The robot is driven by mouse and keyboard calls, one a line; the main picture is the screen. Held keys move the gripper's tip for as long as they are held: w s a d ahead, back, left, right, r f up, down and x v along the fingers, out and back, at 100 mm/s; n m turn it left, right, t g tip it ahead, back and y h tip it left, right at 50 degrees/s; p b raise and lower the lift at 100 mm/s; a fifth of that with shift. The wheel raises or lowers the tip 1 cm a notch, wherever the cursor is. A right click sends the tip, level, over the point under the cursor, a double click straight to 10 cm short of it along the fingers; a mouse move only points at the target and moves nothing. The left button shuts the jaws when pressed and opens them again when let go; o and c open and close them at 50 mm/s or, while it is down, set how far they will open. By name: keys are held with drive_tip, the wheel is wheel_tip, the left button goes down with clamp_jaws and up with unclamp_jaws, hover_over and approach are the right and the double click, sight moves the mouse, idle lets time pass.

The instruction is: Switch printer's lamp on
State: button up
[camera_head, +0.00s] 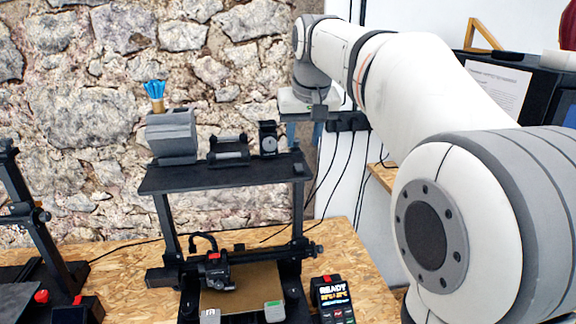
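A black-framed 3D printer (162,218) stands on the chipboard table in the middle of the view. Its display unit (331,294) sits at its front right and reads READY, with small coloured buttons below and a red knob on top. I cannot make out for sure which part is the lamp or its switch. The print head (214,270) is over a brown bed with a small grey-green block near its front edge. My gripper (305,138) hangs beyond the right end of the printer's top shelf. Its two bluish fingers appear apart with nothing between them, partly hidden by its body.
The top shelf (215,181) carries a grey box (172,137), a black roller-like holder (228,150) and a small dial device (268,139). Another printer (42,232) stands at the left. A power strip (348,121) with hanging cables is on the wall. My arm fills the right side.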

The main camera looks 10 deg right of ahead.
sight(299, 165)
drive_tip(key=shift+x, duration=3.85)
drive_tip(key=shift+w, duration=0.15)
drive_tip(key=shift+c, duration=0.5)
drive_tip(key=shift+r+p, duration=0.1)
drive_tip(key=shift+p, duration=0.25)
clamp_jaws()
